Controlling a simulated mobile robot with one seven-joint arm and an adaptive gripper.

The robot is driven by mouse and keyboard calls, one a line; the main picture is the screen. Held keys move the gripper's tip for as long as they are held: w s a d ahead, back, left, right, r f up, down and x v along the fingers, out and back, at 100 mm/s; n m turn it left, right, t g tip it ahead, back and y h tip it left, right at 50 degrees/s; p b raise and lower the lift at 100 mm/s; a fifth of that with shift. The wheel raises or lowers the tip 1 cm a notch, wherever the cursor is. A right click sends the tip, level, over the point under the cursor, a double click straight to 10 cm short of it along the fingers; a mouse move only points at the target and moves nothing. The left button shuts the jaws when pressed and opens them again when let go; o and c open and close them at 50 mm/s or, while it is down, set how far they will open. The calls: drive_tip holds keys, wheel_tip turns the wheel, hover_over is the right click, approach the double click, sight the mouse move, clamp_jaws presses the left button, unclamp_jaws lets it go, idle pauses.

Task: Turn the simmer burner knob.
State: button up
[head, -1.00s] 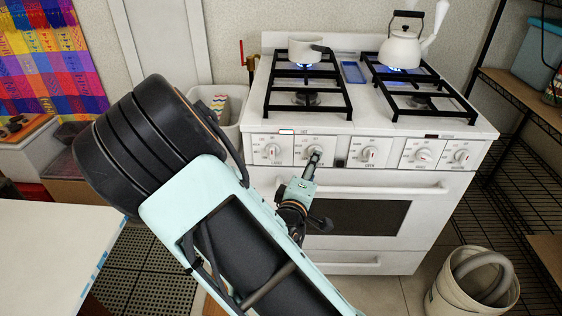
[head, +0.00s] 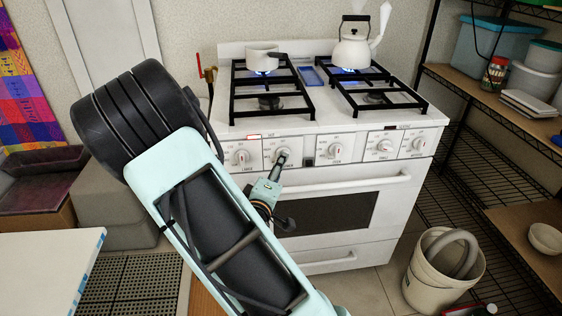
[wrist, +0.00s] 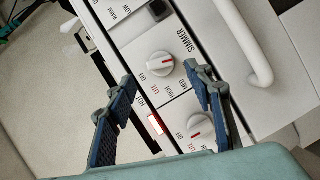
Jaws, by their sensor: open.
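The simmer knob (wrist: 160,64) is white with a red mark, and SIMMER is printed beside it in the wrist view. In the head view it is the second knob from the left (head: 282,154) on the white stove's front panel. My gripper (wrist: 160,76) is open, with its two dark blue fingers apart and the knob in line with the gap between their tips. In the head view my gripper (head: 276,172) is just in front of and below this knob, partly covering it. I cannot tell whether a finger touches it.
A neighbouring knob (wrist: 200,128) is close to the right finger. A lit red indicator (wrist: 156,124) is between the knobs. The oven handle (head: 345,187) projects below the panel. A pot (head: 264,58) and a kettle (head: 353,50) stand on lit burners. A bucket (head: 420,285) stands right of the stove.

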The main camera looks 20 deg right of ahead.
drive_tip(key=x, duration=0.6)
drive_tip(key=shift+b, duration=0.35)
drive_tip(key=shift+w, duration=0.1)
drive_tip(key=shift+c, duration=0.3)
drive_tip(key=c, duration=1.1)
drive_tip(key=shift+r, duration=0.1)
drive_tip(key=shift+d+r+m+y+b, duration=0.1)
drive_tip(key=shift+m+y+b, duration=0.9)
drive_tip(key=shift+m, duration=0.9)
drive_tip(key=shift+d+m+y+b, duration=0.1)
drive_tip(key=shift+m+y+b, duration=0.9)
drive_tip(key=shift+m, duration=0.9)
drive_tip(key=shift+y, duration=0.3)
